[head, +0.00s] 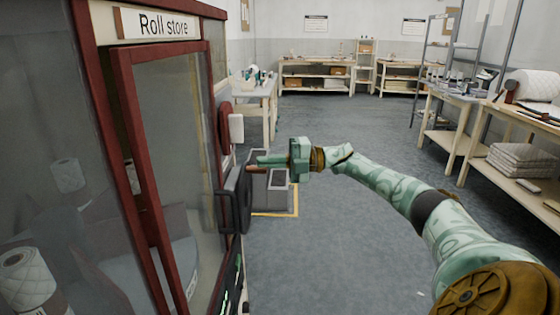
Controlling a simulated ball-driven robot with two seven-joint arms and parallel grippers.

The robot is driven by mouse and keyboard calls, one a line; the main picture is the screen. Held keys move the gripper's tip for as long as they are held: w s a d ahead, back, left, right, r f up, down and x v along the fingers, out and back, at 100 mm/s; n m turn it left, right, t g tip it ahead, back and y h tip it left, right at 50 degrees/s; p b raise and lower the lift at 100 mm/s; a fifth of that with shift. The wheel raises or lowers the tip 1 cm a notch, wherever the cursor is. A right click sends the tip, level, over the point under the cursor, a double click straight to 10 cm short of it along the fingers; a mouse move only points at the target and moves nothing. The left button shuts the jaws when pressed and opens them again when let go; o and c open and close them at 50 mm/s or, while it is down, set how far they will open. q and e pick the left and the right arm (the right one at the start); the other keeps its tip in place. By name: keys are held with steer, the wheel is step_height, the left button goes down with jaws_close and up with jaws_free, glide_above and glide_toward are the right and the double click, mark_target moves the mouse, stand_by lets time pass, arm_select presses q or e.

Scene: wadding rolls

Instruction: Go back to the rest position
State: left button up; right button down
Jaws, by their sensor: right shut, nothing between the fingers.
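My right gripper (268,160) is in the middle of the head view, at the end of my green and brass arm, which comes in from the lower right. Its fingers point left toward the red-framed glass front of the roll store (172,180). The fingers are shut with nothing between them. The fingertips appear close to the dark handle (238,198) on the store's front; I cannot tell whether they touch it. My left gripper does not show.
White quilted rolls (26,280) stand behind the store's glass. A grey box (272,190) stands on the floor beyond my gripper. A bench (530,118) with a large roll (532,87) and folded wadding (520,160) lines the right. The floor between (345,125) is clear.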

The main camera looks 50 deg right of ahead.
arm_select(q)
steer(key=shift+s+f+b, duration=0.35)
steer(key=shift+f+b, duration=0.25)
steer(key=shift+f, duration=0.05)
arm_select(e)
steer(key=d, duration=0.4)
steer(key=shift+s, duration=0.35)
